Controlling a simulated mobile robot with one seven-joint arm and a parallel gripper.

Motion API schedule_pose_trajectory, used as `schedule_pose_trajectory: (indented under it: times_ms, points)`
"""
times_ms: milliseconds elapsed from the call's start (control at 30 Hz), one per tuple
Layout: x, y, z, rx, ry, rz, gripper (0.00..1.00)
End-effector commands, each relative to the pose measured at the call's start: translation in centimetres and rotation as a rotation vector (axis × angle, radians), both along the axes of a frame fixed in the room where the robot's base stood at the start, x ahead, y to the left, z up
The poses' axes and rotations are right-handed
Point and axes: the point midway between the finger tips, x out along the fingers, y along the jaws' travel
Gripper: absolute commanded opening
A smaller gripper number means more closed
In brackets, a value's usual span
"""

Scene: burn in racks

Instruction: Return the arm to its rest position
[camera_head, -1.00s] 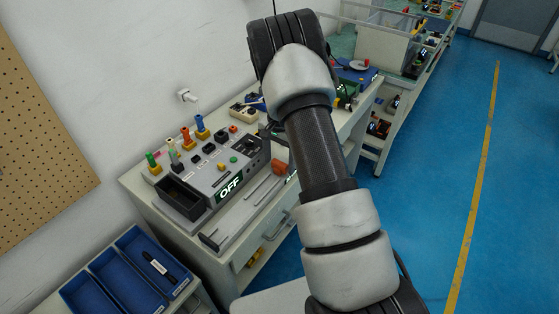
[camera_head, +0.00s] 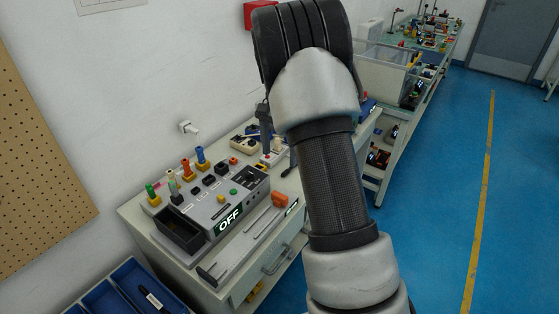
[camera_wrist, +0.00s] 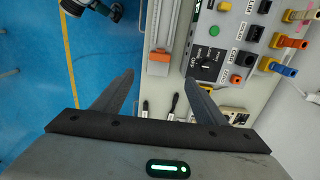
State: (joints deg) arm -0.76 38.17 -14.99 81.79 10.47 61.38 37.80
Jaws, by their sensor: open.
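My gripper (camera_wrist: 161,78) shows in the wrist view with its two dark fingers spread apart and nothing between them. It hangs above the workbench edge. Beyond the fingers lie the orange-ended slide (camera_wrist: 158,62) and the grey test unit (camera_wrist: 222,45). In the head view my arm is raised in the middle of the picture and covers part of the bench. The gripper is mostly hidden behind the arm there. The test unit (camera_head: 222,203) on the bench has a display reading "OFF".
Several coloured plugs (camera_head: 186,167) stand along the back of the test unit. A blue tray (camera_head: 112,292) sits at the lower left. A wall socket (camera_head: 187,127) is behind the bench. The blue floor (camera_head: 435,190) at the right is clear.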

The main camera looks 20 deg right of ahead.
Motion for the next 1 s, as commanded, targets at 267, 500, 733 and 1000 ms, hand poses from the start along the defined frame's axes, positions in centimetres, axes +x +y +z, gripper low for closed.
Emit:
schedule_pose_trajectory:
  times_ms: [267,500,733,1000]
  points:
    - [0.0,0.0,0.2,0.0,0.0,0.0,0.66]
    - [-0.1,0.1,0.5,0.001,-0.003,0.004,0.66]
    - [-3.6,1.7,7.6,0.021,-0.085,0.12,0.66]
    - [-13.6,5.4,17.3,0.004,-0.243,0.413,0.66]
